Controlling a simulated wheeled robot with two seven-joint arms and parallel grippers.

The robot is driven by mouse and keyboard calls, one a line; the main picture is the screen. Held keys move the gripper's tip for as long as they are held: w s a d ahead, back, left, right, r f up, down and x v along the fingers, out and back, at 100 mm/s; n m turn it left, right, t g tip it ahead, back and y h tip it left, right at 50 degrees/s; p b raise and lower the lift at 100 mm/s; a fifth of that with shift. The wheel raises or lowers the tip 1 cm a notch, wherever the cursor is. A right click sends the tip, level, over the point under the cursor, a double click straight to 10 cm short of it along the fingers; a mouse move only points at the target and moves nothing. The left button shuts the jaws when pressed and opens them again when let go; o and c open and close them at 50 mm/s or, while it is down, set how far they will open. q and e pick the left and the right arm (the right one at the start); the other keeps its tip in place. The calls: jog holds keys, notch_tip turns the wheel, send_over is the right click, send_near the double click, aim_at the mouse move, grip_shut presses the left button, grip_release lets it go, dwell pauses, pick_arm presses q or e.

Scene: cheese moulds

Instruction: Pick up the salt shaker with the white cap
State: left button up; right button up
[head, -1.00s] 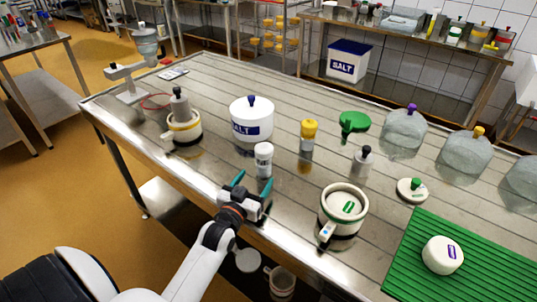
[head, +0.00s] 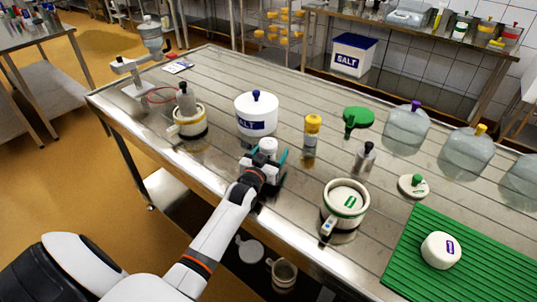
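The salt shaker with the white cap (head: 268,145) stands upright on the metal table, just in front of the white salt tub. Only its cap and upper part show; my gripper hides the lower part. My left gripper (head: 266,157) is at the shaker, with one teal finger on each side of it. The fingers look spread wider than the shaker, so the gripper appears open around it. Contact cannot be made out. My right gripper is not in view. Another shaker, with a yellow cap (head: 312,125), stands to the right.
The white salt tub (head: 256,108) is close behind the shaker. A dark-capped shaker (head: 364,158), a white mould with a green rim (head: 345,200) and a green mat (head: 450,270) lie to the right. A mould with a grey weight (head: 188,122) is to the left.

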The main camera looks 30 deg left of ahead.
pick_arm(q)
jog(key=c, duration=1.1)
notch_tip(320, 180, up, 10)
jog(key=shift+r, duration=0.1)
jog(key=shift+s, duration=0.1)
